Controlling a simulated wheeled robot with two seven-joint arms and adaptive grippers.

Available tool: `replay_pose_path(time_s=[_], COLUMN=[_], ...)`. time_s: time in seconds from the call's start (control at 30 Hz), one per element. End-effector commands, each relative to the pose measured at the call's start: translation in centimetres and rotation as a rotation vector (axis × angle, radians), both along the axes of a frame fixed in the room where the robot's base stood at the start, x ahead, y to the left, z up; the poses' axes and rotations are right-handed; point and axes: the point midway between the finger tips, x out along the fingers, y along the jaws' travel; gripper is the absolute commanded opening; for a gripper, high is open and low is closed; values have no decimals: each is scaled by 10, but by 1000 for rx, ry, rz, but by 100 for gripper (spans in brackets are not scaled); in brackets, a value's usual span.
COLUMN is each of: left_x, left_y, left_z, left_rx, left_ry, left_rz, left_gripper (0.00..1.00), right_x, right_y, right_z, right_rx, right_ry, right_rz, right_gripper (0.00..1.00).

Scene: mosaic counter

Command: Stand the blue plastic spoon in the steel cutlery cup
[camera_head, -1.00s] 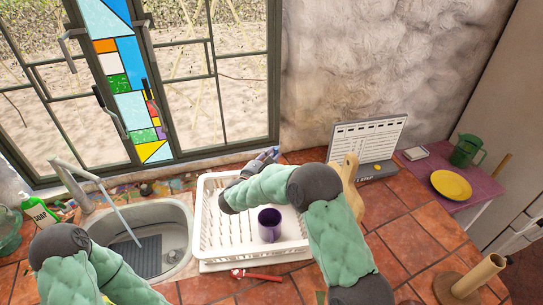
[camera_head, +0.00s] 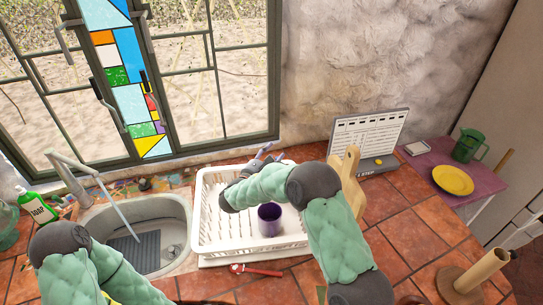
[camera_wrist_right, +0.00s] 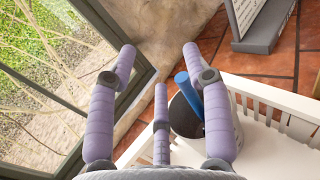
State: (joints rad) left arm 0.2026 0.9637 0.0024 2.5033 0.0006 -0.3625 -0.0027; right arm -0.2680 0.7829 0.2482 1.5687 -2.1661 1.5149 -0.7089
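The blue spoon (camera_wrist_right: 188,92) shows its handle end in the right wrist view, leaning slightly. Its lower part goes into the dark mouth of the steel cutlery cup (camera_wrist_right: 181,117), which stands at the white rack's far corner. My right gripper (camera_head: 266,152) is over the back of the rack. In the wrist view its purple fingers (camera_wrist_right: 158,57) are spread apart, and the spoon is between the middle and right fingers with no clear grip on it. In the head view my right arm hides the cup and spoon. Only my left arm shows at lower left, without its gripper.
The white dish rack (camera_head: 205,235) holds a purple mug (camera_head: 269,220). The sink (camera_head: 180,215) is left of it. A wooden board (camera_head: 347,178) and a white sign panel (camera_head: 368,140) stand to the right. A red-handled utensil (camera_head: 255,271) lies in front.

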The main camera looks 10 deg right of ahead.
Motion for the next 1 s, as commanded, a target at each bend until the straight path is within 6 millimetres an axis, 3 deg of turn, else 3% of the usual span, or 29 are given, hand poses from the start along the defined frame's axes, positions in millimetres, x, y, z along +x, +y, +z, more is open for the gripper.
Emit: replay_pose_path(time_s=[0.33, 0.7, 1.0], left_x=[0, 0, 0], left_y=[0, 0, 0], left_z=[0, 0, 0], left_rx=[0, 0, 0], left_ry=[0, 0, 0], left_rz=[0, 0, 0], left_gripper=[50, 50, 50], right_x=[-9, -59, -83], right_y=[10, 60, 83], right_z=[0, 0, 0], right_rx=[1, 0, 0], right_ry=[1, 0, 0], right_rz=[2, 4, 1], right_gripper=[50, 50, 50])
